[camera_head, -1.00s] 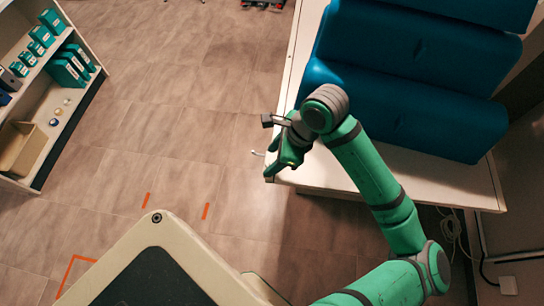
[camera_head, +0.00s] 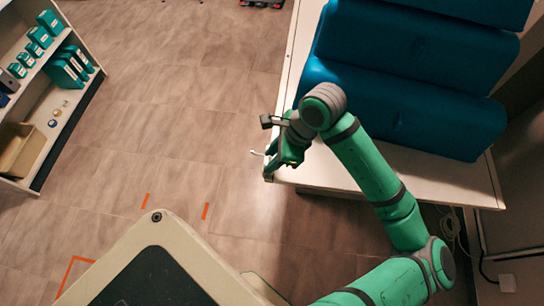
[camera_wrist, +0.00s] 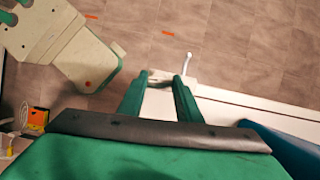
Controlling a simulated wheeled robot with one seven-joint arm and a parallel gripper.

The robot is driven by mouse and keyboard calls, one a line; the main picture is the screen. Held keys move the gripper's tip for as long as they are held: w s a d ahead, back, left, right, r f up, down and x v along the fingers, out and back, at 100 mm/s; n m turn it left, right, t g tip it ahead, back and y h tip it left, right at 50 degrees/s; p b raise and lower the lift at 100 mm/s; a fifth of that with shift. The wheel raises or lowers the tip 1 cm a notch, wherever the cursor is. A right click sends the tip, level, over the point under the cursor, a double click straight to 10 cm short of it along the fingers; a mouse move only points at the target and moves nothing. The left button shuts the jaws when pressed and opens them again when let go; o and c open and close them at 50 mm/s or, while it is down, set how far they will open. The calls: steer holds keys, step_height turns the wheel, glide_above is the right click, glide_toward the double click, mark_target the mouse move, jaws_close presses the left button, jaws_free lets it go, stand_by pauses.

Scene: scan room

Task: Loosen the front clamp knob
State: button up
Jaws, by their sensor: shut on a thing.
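My gripper (camera_head: 270,164) is at the near left corner of the white bench (camera_head: 334,180). In the wrist view my gripper (camera_wrist: 162,75) has its two green fingers on either side of a small pale knob (camera_wrist: 160,76) at the bench corner, and it is shut on it. The fingers hide most of the knob. A small whitish lever (camera_wrist: 187,62) sticks out just right of the fingertips; it also shows in the head view (camera_head: 256,152), left of my gripper.
Blue cushions (camera_head: 395,110) lie on the bench. A shelf (camera_head: 50,110) with teal boxes stands at the far left. Open tiled floor (camera_head: 180,120) with orange marks lies between them. Cables (camera_head: 450,232) hang near the right wall.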

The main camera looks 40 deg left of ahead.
steer(key=n, duration=0.3)
steer(key=shift+w+a+g+h, duration=0.15)
steer(key=shift+w+g+h, duration=0.1)
steer(key=shift+g+h, duration=0.15)
steer(key=shift+s+a+n, duration=0.1)
steer(key=shift+n, duration=0.4)
steer(key=n+g+h, duration=0.1)
steer(key=n+h, duration=0.1)
steer(key=n, duration=0.2)
steer(key=shift+n, duration=0.3)
steer(key=n+h, duration=0.1)
steer(key=n, duration=0.3)
steer(key=shift+s+a+n+h, duration=0.1)
steer(key=shift+a+n+h, duration=0.1)
steer(key=shift+n+h, duration=0.15)
steer(key=shift+a+n+h, duration=0.15)
steer(key=shift+n+h, duration=0.5)
steer(key=shift+n, duration=1.2)
steer(key=o, duration=1)
steer(key=shift+o, duration=0.2)
